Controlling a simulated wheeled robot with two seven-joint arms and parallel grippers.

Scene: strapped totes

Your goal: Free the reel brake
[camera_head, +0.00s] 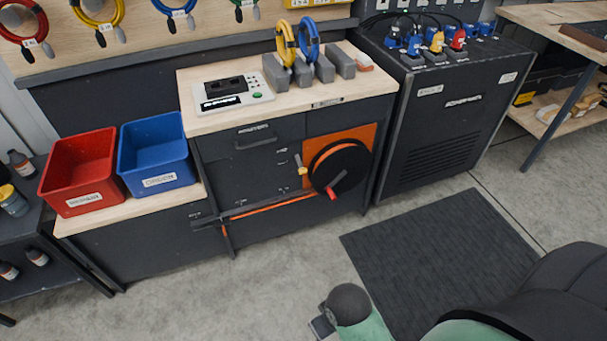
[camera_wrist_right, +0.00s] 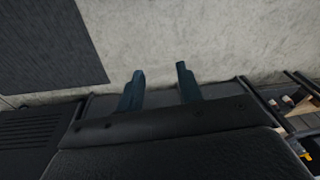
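A black reel (camera_head: 340,167) with a red handle (camera_head: 332,193) sits on an orange plate (camera_head: 368,133) on the cabinet front. A small yellow lever (camera_head: 301,166) stands at the reel's left edge; it looks like the brake, and its exact setting is too small to read. My right gripper (camera_wrist_right: 160,80) shows in the right wrist view with two dark fingers apart and only grey floor beyond them. My right arm (camera_head: 370,325) is at the bottom of the head view, well apart from the reel. My left gripper is not in view.
The cabinet top (camera_head: 300,107) carries a control panel (camera_head: 230,90) and grey holders with cable coils. Red (camera_head: 85,175) and blue (camera_head: 155,155) bins stand left. A dark machine (camera_head: 450,100) stands right. Floor (camera_head: 260,290) before the cabinet is clear; a dark mat (camera_head: 440,250) lies right.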

